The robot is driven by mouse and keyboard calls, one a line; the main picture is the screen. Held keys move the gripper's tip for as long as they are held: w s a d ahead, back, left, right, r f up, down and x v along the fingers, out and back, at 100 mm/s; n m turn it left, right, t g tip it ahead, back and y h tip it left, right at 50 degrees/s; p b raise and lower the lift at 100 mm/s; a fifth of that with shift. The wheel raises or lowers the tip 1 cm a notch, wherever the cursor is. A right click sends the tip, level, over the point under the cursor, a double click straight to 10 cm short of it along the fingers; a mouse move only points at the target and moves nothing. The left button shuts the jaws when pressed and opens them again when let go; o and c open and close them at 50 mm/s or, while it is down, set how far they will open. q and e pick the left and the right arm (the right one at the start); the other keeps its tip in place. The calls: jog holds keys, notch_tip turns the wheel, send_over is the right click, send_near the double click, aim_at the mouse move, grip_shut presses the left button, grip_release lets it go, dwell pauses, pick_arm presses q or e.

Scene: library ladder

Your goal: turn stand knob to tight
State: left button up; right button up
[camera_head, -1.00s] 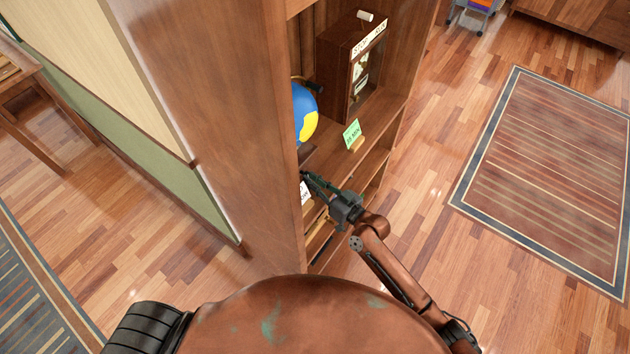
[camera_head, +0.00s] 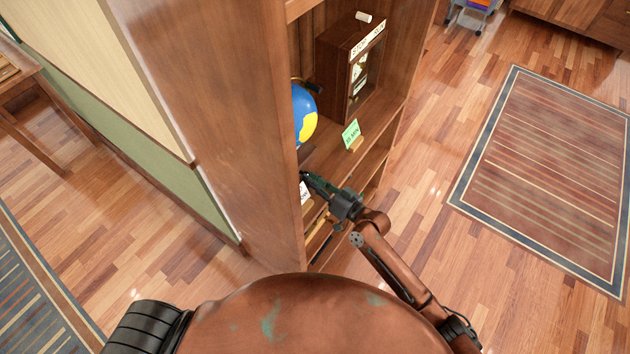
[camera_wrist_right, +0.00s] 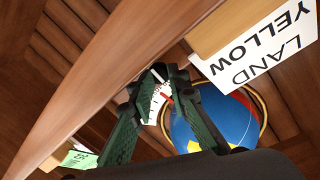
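A globe (camera_head: 304,116), blue and yellow with a brass ring, sits on the bookcase shelf, partly hidden by the side panel. It also shows in the right wrist view (camera_wrist_right: 215,118). There a white dial (camera_wrist_right: 157,97) with tick marks and a red pointer lies beside the globe, seen between my right fingers. My right gripper (camera_head: 306,176) reaches into the bookcase below the globe. In the wrist view its green fingers (camera_wrist_right: 163,73) converge near the dial. A dark shape sits by the tips; whether they close on a knob is unclear. My left gripper is not in view.
The bookcase side panel (camera_head: 237,130) stands left of the arm. A card reading "LAND YELLOW" (camera_wrist_right: 268,48) is close to the right finger. A green card (camera_head: 351,133) and a wooden box (camera_head: 340,70) stand on the shelf.

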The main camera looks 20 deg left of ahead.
jog(key=shift+o, duration=1.3)
jog(key=shift+w+a+r, duration=0.15)
jog(key=shift+a, duration=0.3)
jog(key=shift+d, duration=0.1)
jog(key=shift+s+d, duration=0.2)
jog(key=f+v, duration=0.1)
jog(key=v, duration=1)
jog(key=shift+d+r, duration=0.35)
jog(key=shift+r, duration=0.05)
